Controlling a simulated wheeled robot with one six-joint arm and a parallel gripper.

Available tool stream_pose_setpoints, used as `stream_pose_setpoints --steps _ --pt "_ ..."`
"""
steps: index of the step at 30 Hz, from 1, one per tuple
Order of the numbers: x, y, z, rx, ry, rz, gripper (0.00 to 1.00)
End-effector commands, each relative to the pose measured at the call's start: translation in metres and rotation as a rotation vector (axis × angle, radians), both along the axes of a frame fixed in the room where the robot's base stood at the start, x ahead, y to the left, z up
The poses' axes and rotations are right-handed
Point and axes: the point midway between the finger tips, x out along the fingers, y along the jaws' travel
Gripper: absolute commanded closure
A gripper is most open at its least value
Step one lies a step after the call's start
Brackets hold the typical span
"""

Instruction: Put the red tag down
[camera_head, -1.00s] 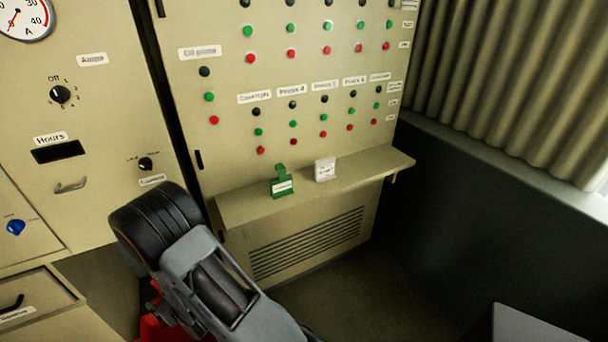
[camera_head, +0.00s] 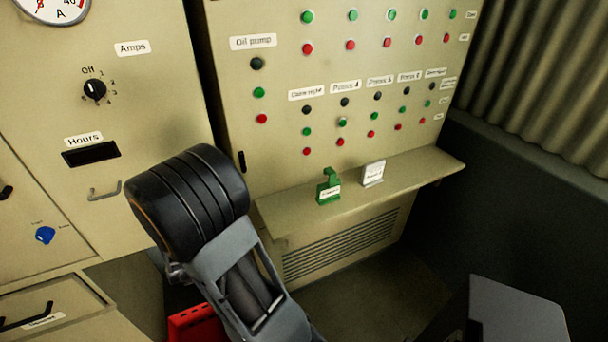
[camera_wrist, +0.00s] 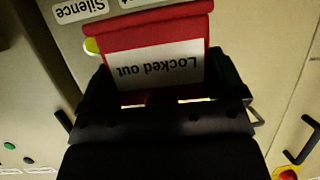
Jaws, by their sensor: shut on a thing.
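The red tag (camera_wrist: 158,22) has a white label reading "Locked out", upside down in the wrist view. My gripper (camera_wrist: 165,98) is shut on it, with dark fingers at either side of the label. The tag is held in front of a beige panel. In the head view, my arm covers the lower middle and the gripper's fingers do not show. A red piece (camera_head: 196,325) shows low behind my arm there; I cannot tell whether it is the tag.
A shelf (camera_head: 425,175) under the button panel (camera_head: 345,60) bears a green tag (camera_head: 328,187) and a white tag (camera_head: 373,173). The shelf's right part is bare. A drawer (camera_head: 50,310) is at lower left, and a grey surface (camera_head: 515,315) at lower right.

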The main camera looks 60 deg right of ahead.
Motion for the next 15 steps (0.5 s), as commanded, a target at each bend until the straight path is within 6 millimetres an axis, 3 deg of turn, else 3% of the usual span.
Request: stream_pose_setpoints --steps 1,6,8,12,15 --pt "-0.011 -0.024 0.023 0.000 -0.013 -0.105 0.35" --pt "-0.059 -0.081 0.070 0.006 -0.007 -0.423 0.35" --pt "-0.080 -0.097 0.085 0.006 -0.007 -0.535 0.35" --pt "-0.141 -0.125 0.113 0.009 -0.002 -0.814 0.35" --pt "-0.183 -0.134 0.124 0.011 0.005 -0.983 0.35"
